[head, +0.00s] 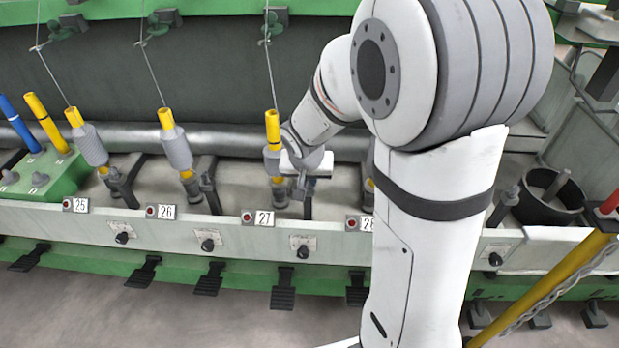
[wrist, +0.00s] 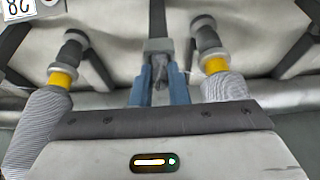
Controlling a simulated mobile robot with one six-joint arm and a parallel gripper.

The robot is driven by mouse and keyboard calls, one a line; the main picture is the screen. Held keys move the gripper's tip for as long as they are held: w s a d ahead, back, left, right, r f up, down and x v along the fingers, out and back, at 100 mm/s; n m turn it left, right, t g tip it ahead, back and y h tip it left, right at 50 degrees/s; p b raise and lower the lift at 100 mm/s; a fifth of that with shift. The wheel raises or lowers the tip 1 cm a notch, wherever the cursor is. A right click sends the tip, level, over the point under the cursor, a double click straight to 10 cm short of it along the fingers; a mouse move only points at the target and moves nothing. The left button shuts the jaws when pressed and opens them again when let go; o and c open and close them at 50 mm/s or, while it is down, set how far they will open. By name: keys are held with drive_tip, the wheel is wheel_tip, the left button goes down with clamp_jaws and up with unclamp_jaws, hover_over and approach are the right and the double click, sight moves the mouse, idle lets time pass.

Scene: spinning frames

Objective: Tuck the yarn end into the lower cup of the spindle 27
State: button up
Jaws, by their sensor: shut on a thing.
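Spindle 27 (head: 272,130) has a yellow tube with a grey yarn package, partly covered by my wrist. A thin yarn (head: 270,60) runs from above to its top. In the wrist view its lower yellow part (wrist: 214,65) and dark lower cup (wrist: 207,37) show right of my fingers. My gripper (head: 301,188) is just right of the spindle. In the wrist view its blue fingers (wrist: 159,80) are closed around the grey upper end of the dark lever (wrist: 157,20) beside spindle 27. I cannot make out a loose yarn end.
Spindle 26 (head: 175,148) and spindle 25 (head: 90,145) stand to the left, each with a dark lever. Spindle 28 (wrist: 62,75) is close on the other side of my fingers. A green block (head: 45,172) with tubes is far left. A dark round pot (head: 535,205) stands right.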

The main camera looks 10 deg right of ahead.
drive_tip(key=o, duration=0.8)
drive_tip(key=shift+c, duration=0.2)
drive_tip(key=d+p+v, duration=0.1)
drive_tip(key=v, duration=0.6)
drive_tip(key=shift+a+r, duration=0.4)
drive_tip(key=shift+a, duration=0.15)
drive_tip(key=shift+s+r+p, duration=0.1)
drive_tip(key=shift+s+p, duration=0.05)
drive_tip(key=shift+p, duration=0.2)
drive_tip(key=s+d+r+n+g+y+p, duration=0.1)
drive_tip(key=s+r+n+p, duration=0.2)
drive_tip(key=s+r+p, duration=0.9)
drive_tip(key=s+r, duration=0.4)
drive_tip(key=s, duration=0.1)
drive_tip(key=shift+s+d+n+g, duration=0.2)
drive_tip(key=shift+d+n+g, duration=0.1)
drive_tip(key=shift+d+g, duration=0.1)
